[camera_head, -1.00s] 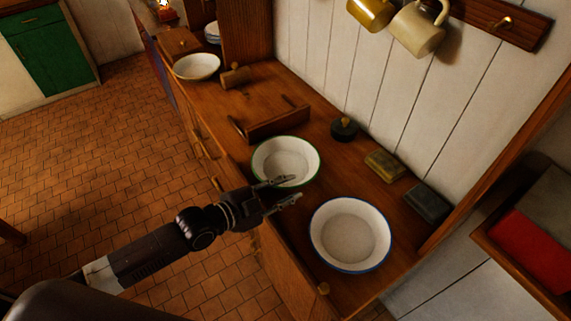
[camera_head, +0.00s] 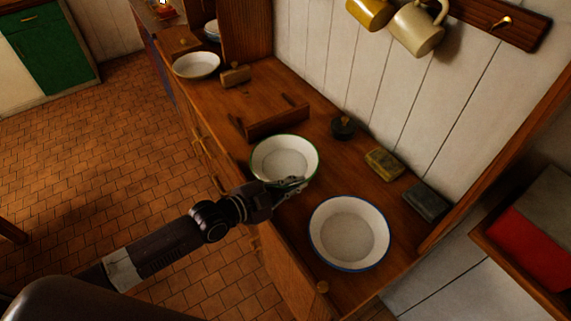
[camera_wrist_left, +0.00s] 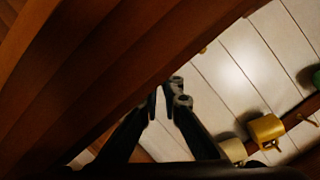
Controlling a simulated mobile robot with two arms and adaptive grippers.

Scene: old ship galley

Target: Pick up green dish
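The green dish (camera_head: 284,158) is a white enamel bowl with a green rim, upright on the wooden counter in the head view. My left gripper (camera_head: 297,184) is at the dish's lower right rim, overlapping it in the picture; whether it touches cannot be told. Its fingers look close together there. In the left wrist view the left gripper's fingers (camera_wrist_left: 166,98) have a narrow gap, with nothing seen held between them. The dish cannot be made out in that view. My right gripper is not in view.
A blue-rimmed white bowl (camera_head: 349,233) stands close to the right of my gripper. A wooden rack (camera_head: 277,121) lies behind the green dish. A dark lidded pot (camera_head: 342,127), a yellowish block (camera_head: 384,163) and a dark block (camera_head: 426,201) line the wall. Mugs (camera_head: 418,27) hang above.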

